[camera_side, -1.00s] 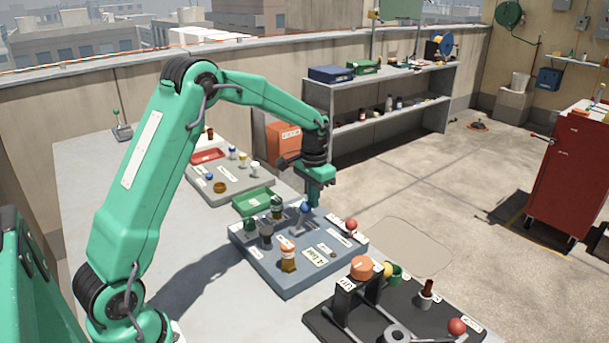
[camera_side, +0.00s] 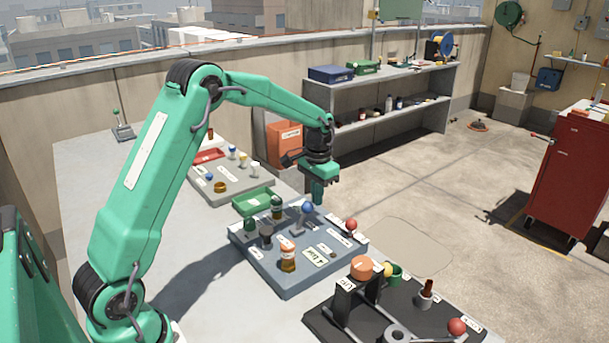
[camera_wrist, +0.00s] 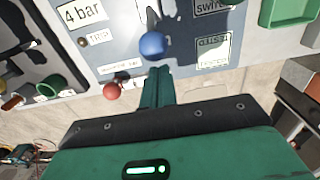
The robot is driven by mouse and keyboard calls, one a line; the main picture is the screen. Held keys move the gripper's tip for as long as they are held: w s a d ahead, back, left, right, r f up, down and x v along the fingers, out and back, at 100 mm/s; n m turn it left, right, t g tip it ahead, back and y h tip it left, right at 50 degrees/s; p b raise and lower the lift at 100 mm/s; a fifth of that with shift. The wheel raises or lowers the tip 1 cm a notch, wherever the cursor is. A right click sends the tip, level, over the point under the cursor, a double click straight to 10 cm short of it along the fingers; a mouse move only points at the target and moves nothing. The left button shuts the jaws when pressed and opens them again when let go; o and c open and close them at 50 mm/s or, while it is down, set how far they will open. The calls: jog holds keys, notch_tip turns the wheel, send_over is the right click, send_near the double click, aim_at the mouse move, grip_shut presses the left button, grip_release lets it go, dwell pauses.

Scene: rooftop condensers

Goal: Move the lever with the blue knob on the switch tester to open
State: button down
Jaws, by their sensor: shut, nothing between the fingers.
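The switch tester (camera_side: 285,270) is a blue-grey panel on the bench. Its lever has a blue knob (camera_side: 307,208) on a grey stem that stands up from the panel's far part. In the wrist view the blue knob (camera_wrist: 152,45) is just past the tips of my gripper (camera_wrist: 156,72). My gripper (camera_side: 318,200) is shut and empty in the side view, just above and right of the knob. Whether it touches the knob I cannot tell. A red knob (camera_side: 351,224) stands at the panel's right corner, and it also shows in the wrist view (camera_wrist: 111,91).
A black panel (camera_side: 400,315) with an orange knob and a red knob stands at the front right. A green tray (camera_side: 254,201) and a grey panel (camera_side: 230,185) with small knobs lie behind the tester. Bare bench (camera_side: 120,205) is at the left.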

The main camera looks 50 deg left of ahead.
notch_tip(320, 180, up, 7)
dwell(1.0)
jog(key=shift+s, duration=0.1)
jog(key=s+d+r+t, duration=0.3)
jog(key=s+d+r, duration=0.4)
jog(key=s+r, duration=0.5)
jog(key=s+d+f+t, duration=0.1)
jog(key=s+d+f, duration=0.1)
jog(key=s, duration=0.6)
jog(key=s+d+f+t, duration=0.1)
jog(key=s+d+f, duration=0.1)
jog(key=s, duration=0.6)
jog(key=shift+s+d+f+t, duration=0.2)
jog(key=shift+d+f+t, duration=0.05)
jog(key=shift+f+t, duration=0.1)
jog(key=shift+w+r, duration=0.1)
